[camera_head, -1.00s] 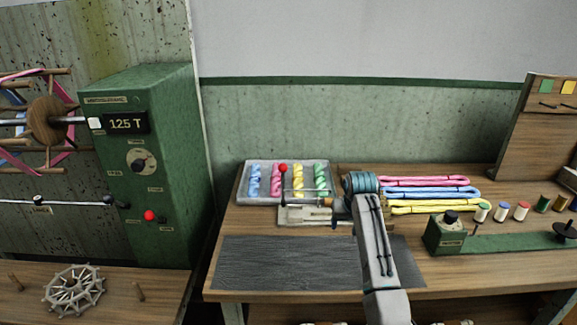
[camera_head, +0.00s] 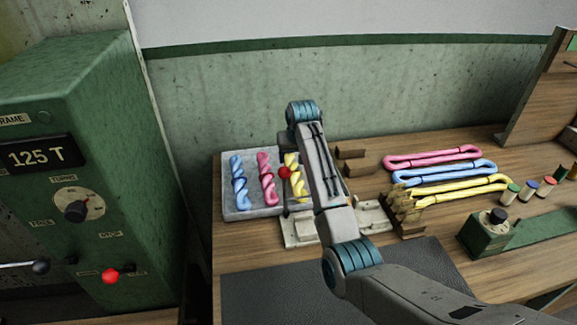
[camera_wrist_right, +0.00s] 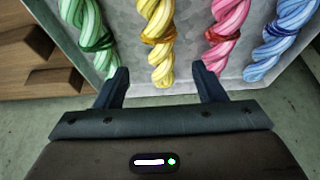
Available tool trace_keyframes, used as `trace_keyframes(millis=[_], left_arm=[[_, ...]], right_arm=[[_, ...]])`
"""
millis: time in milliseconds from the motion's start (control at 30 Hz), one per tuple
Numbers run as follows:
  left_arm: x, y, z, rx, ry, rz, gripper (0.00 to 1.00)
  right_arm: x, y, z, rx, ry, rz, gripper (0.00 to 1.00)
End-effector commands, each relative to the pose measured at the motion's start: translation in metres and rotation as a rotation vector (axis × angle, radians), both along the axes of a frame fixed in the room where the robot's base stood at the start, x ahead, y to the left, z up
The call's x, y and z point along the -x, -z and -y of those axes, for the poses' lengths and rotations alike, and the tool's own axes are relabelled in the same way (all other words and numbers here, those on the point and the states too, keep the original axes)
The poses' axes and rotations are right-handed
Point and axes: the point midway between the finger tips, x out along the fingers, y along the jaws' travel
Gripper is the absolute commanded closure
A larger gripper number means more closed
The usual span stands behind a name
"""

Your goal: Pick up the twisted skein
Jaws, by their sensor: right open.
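Twisted skeins lie side by side in a grey tray (camera_head: 254,214) on the bench. In the head view I see a blue skein (camera_head: 238,182), a pink skein (camera_head: 266,180) and part of a yellow skein (camera_head: 292,162); my right arm covers the green one. In the right wrist view the green skein (camera_wrist_right: 97,28), yellow skein (camera_wrist_right: 158,45), pink skein and blue skein all show. My right gripper (camera_wrist_right: 160,70) is open, its fingers on either side of the yellow skein's near end in that view. Contact cannot be told. My left gripper is not in view.
A red-knobbed lever (camera_head: 284,173) stands in front of the tray. Wooden blocks (camera_head: 350,153) and flat pink, blue and yellow skeins (camera_head: 432,157) lie to the right. A green control box (camera_head: 85,150) stands at the left. The dark mat (camera_head: 270,290) in front is clear.

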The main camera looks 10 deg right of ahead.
Motion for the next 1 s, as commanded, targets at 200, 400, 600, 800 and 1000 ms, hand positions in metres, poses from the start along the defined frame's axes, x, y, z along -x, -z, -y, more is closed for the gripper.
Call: trace_keyframes(millis=[200, 400, 600, 800, 1000], left_arm=[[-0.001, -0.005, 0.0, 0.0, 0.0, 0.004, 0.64], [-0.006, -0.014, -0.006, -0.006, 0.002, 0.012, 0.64], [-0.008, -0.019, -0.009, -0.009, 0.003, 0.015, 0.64], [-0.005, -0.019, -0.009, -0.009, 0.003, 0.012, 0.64], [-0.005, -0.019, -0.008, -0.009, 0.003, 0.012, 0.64]], right_arm=[[-0.01, 0.023, 0.0, 0.0, 0.0, -0.001, 0.36], [-0.016, 0.038, -0.001, 0.0, 0.0, -0.004, 0.36], [-0.026, 0.062, -0.001, 0.0, 0.0, -0.002, 0.36], [-0.03, 0.072, -0.001, 0.0, 0.0, 0.001, 0.36], [-0.03, 0.073, -0.001, 0.0, 0.0, 0.001, 0.4]])
